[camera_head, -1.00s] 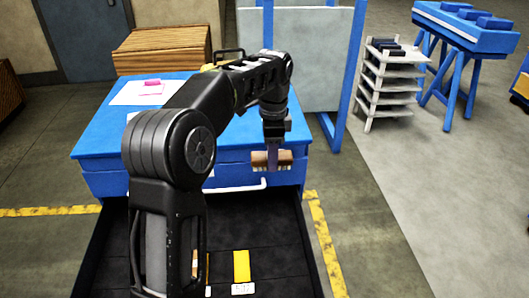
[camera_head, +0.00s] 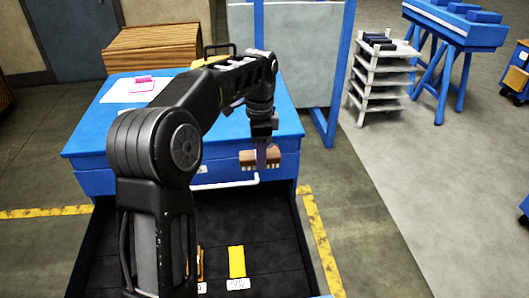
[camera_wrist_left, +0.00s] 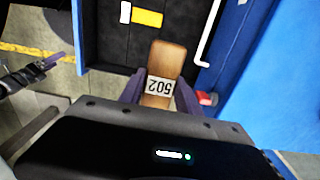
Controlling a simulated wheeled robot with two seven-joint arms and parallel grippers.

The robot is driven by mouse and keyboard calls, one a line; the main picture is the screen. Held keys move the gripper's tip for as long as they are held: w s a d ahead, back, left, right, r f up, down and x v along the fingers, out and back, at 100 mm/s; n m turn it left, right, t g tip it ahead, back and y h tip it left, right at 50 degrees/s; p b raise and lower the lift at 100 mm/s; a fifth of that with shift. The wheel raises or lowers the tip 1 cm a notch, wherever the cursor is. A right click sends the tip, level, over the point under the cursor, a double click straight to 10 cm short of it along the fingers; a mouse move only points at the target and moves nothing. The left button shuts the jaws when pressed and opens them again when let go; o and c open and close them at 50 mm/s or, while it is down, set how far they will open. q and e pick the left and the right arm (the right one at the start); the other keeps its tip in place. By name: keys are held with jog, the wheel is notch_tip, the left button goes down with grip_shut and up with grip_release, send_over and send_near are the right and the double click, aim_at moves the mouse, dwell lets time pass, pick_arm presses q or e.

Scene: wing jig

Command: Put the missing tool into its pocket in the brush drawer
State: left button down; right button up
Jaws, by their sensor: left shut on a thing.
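My left gripper (camera_head: 264,143) is shut on a wooden brush (camera_head: 262,160), held above the back of the open drawer, in front of the blue cabinet. In the left wrist view the brush's brown handle (camera_wrist_left: 168,62) sits between the purple fingers and has a white number label, upside down. The dark brush drawer (camera_head: 270,230) has a yellow pocket (camera_head: 237,262) with a white label; it also shows in the left wrist view (camera_wrist_left: 147,18). Another yellowish item (camera_head: 200,264) is partly hidden by my left arm. My right gripper (camera_wrist_left: 52,61) shows at the left wrist view's edge; its opening is unclear.
The blue cabinet (camera_head: 100,143) carries a white sheet with a pink item (camera_head: 143,79). A white drawer handle (camera_head: 230,184) lies close below the brush. A white shelf rack (camera_head: 378,85) and a blue trestle stand (camera_head: 455,30) are at the right. The floor right of the drawer is clear.

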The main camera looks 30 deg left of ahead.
pick_arm(q)
jog(key=s+a+f+n+b, duration=0.1)
jog(key=s+f+n, duration=0.2)
jog(key=f+n, duration=0.3)
jog(key=s+f+n+b, duration=0.2)
jog(key=s+f+n, duration=0.2)
jog(key=f, duration=0.8)
jog(key=s+a+f+n+b, duration=0.1)
jog(key=s+f+n, duration=0.3)
jog(key=f+n, duration=0.4)
jog(key=shift+s+a+f, duration=0.2)
jog(key=shift+a+f, duration=0.15)
jog(key=shift+f, duration=0.15)
jog(key=shift+f, duration=0.1)
jog(key=shift+f+b, duration=3.05)
jog(key=shift+f, duration=0.55)
jog(key=shift+f+b, duration=0.4)
jog(key=shift+f, duration=0.1)
jog(key=c, duration=0.8)
grip_release()
